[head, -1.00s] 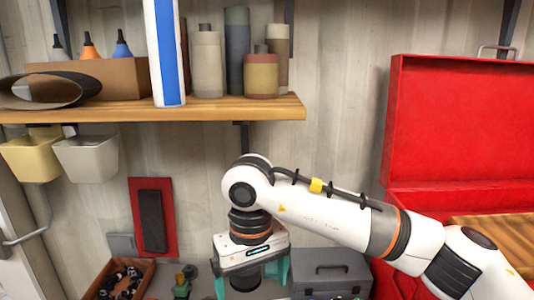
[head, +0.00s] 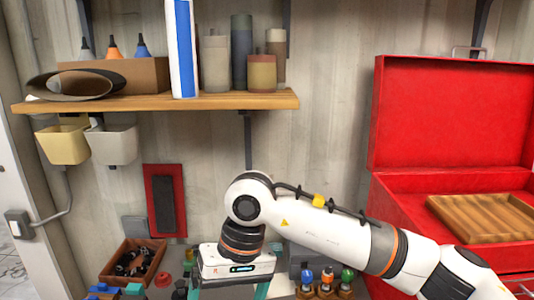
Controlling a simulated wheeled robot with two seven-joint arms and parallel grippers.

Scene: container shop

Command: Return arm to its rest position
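My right arm (head: 330,238) comes in from the right. It is white with orange and black rings and reaches over the workbench. Its elbow-like bend is at the middle of the view, and my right gripper (head: 229,289) hangs down from it, marked with an R. Its two teal fingers are spread wide apart; their tips are cut off by the lower edge, and I see nothing held between them. My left arm and gripper are not in view.
A wooden shelf (head: 160,103) with bottles and tubes is on the wall. An open red toolbox (head: 445,115) stands at the right, a wooden tray (head: 485,217) on it. A brown bin (head: 110,275) of dark parts and several small coloured-top items (head: 326,280) are on the bench near the gripper.

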